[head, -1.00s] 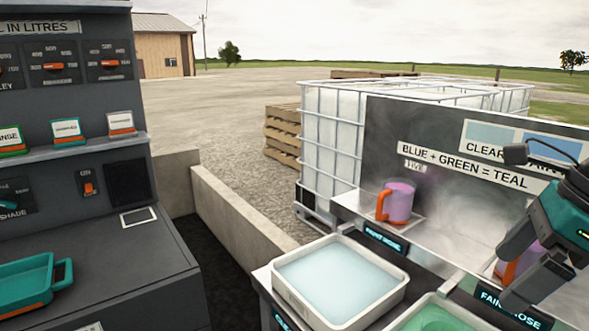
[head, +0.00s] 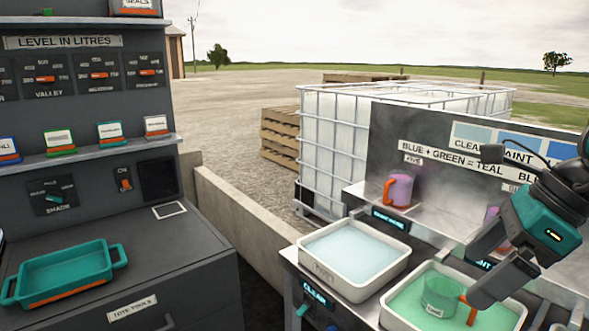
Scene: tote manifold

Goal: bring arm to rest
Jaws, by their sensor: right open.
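My right gripper (head: 478,278) hangs at the right in the head view, with its dark fingers apart and pointing down and left. It appears in front of the green tub's far edge and is empty as far as I can see. My left gripper is out of view. A translucent green mug (head: 439,294) with an orange handle stands in the green-liquid tub (head: 388,315), below and left of the right gripper in the picture.
A purple mug (head: 401,188) stands on the back shelf; another (head: 490,215) is partly hidden by my right arm. A tub of pale blue liquid (head: 338,282) sits left of the green one. A teal tray (head: 66,270) rests on the dark bench (head: 185,245) at left.

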